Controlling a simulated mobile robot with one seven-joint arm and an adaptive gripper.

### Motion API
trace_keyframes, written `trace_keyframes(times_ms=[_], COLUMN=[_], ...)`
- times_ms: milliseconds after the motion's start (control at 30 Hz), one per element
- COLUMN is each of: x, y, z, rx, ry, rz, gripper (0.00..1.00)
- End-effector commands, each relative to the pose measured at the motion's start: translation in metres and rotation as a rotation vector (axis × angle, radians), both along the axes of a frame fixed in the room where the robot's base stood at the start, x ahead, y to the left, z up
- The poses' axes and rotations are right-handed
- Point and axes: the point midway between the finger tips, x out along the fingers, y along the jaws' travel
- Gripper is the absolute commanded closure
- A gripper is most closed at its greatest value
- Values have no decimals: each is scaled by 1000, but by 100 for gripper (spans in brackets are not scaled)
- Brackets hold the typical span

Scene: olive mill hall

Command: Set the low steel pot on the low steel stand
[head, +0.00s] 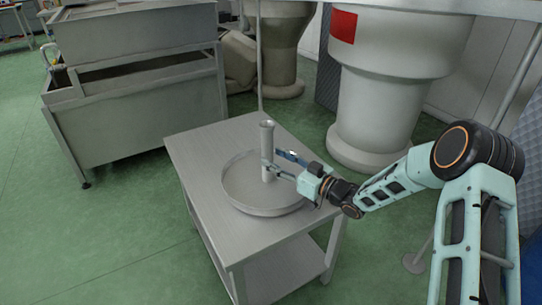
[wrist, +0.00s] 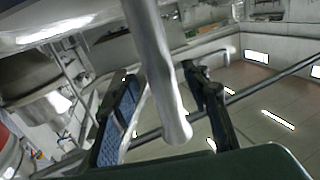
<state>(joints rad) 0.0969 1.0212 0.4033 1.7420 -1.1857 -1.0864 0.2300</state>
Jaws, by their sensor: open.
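The low steel pot (head: 240,188) is a wide, shallow round dish with a tall upright post (head: 267,140) rising from its middle. It sits level on the top of the low steel stand (head: 200,150), a grey table with a lower shelf. My gripper (head: 269,168) is around the post, below its top end, with the fingers open. In the wrist view the post (wrist: 168,100) passes between my two spread fingers (wrist: 160,78), with gaps beside it. The dish's underside contact is hidden.
A large steel trough machine (head: 140,115) stands behind to the left. A thick pale column with a red patch (head: 375,100) stands close behind the stand on the right. The green floor (head: 80,240) is clear at left and front.

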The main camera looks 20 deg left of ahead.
Motion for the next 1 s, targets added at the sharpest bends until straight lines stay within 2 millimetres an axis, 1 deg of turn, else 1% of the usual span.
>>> trace_keyframes(times_ms=[33, 200, 300, 400, 600, 1000], x=[-4, -18, -26, -32, -38, -38], y=[-12, -47, -65, -79, -91, -91], z=[2, 2, 2, 1, 1, 0], rx=[-1, -1, -1, -1, 0, 0], ry=[3, 2, 2, 0, 0, -1], rz=[-3, -4, -3, -2, -1, 0], gripper=[57, 57, 57, 57, 57, 57])
